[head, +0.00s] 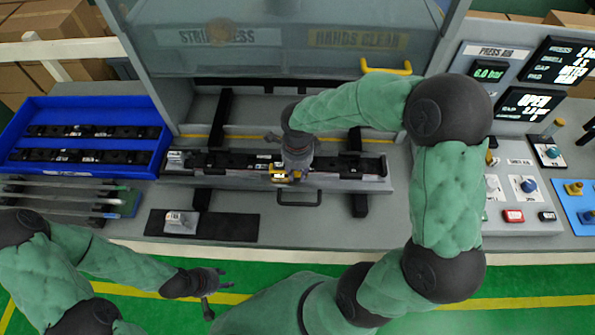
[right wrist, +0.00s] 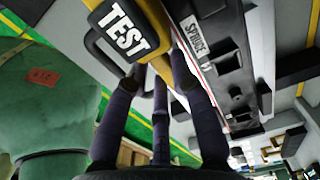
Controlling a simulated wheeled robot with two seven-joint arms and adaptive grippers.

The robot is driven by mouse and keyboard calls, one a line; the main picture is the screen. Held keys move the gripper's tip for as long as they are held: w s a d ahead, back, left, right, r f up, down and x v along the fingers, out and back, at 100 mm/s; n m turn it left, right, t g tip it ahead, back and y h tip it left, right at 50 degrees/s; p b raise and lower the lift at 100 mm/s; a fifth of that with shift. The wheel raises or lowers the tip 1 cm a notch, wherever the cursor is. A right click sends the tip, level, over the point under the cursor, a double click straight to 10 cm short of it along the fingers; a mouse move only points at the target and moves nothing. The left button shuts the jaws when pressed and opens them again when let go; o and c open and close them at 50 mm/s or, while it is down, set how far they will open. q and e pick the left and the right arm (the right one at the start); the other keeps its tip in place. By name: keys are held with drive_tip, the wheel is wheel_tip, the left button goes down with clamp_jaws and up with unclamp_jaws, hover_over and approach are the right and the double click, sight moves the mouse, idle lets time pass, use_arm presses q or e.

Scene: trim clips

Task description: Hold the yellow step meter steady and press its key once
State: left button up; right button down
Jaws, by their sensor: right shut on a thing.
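The yellow step meter (head: 279,179) sits at the dark trim strip (head: 235,163) in the middle of the fixture. My right gripper (head: 286,170) comes down on it from above and is shut on it. In the right wrist view the meter (right wrist: 155,66) shows a black label reading TEST, and my right fingers (right wrist: 160,85) reach up to its lower side. I cannot clearly tell its key. My left gripper (head: 217,290) is open and empty, low in front of the bench and well away from the meter.
A blue tray (head: 85,102) with dark strips is at the left. A small grey block (head: 180,222) rests on a black mat (head: 230,227) in front. A control panel (head: 515,160) with buttons stands at the right.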

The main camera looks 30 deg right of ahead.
use_arm(q)
drive_tip(key=shift+f+b, duration=0.4)
drive_tip(key=shift+f, duration=0.05)
idle(0.6)
drive_tip(key=shift+c, duration=0.3)
idle(1.0)
clamp_jaws()
idle(1.1)
